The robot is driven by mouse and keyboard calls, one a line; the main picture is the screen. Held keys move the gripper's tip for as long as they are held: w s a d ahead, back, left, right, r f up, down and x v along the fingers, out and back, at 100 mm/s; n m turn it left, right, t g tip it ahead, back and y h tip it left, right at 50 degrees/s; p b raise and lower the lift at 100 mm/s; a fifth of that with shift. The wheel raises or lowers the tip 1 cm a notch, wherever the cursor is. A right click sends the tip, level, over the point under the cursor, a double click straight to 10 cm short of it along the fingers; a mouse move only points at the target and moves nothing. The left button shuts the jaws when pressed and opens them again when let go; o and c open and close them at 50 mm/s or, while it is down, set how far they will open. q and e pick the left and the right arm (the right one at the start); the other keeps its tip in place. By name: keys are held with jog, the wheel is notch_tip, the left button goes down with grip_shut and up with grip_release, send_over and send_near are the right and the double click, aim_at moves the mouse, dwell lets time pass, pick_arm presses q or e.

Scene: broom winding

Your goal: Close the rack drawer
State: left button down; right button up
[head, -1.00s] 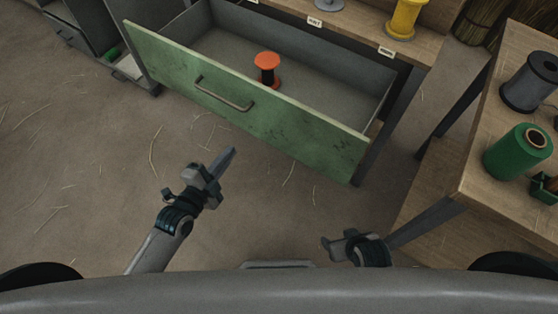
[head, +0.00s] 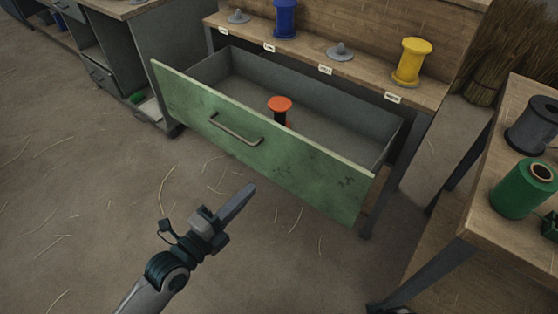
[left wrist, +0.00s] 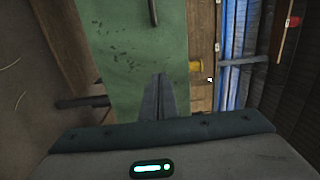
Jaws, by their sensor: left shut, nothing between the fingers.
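The rack drawer (head: 310,165) has a scuffed green front with a metal bar handle (head: 236,129). It stands pulled out from under the wooden rack shelf. An orange-topped spool with a dark core (head: 280,108) stands upright inside it. My left gripper (head: 247,191) is shut and empty, in front of the drawer and below the handle in the picture, apart from the front. In the left wrist view the shut fingers (left wrist: 158,95) show before the green front (left wrist: 130,50), with part of the handle at the top. My right gripper is out of the head view.
The labelled shelf above the drawer holds a blue spool (head: 285,18), a yellow spool (head: 411,62) and grey pegs. At right, a wooden table (head: 490,205) carries a green spool (head: 525,188) and a dark spool (head: 533,125). The floor before the drawer is clear.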

aim_at(287, 153)
pick_arm(q)
jog(key=x, duration=1.3)
jog(key=shift+d, duration=0.1)
jog(key=shift+w, duration=0.1)
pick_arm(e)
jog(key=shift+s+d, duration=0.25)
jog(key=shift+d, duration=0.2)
pick_arm(q)
jog(key=shift+w+d, duration=0.1)
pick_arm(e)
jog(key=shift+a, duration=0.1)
pick_arm(q)
jog(key=shift+w+d, duration=0.3)
jog(key=shift+w, duration=0.15)
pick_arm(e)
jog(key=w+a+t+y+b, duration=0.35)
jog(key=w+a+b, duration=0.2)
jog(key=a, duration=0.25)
pick_arm(q)
jog(key=b+x, duration=0.3)
jog(key=x, duration=2.3)
jog(key=shift+r, duration=0.3)
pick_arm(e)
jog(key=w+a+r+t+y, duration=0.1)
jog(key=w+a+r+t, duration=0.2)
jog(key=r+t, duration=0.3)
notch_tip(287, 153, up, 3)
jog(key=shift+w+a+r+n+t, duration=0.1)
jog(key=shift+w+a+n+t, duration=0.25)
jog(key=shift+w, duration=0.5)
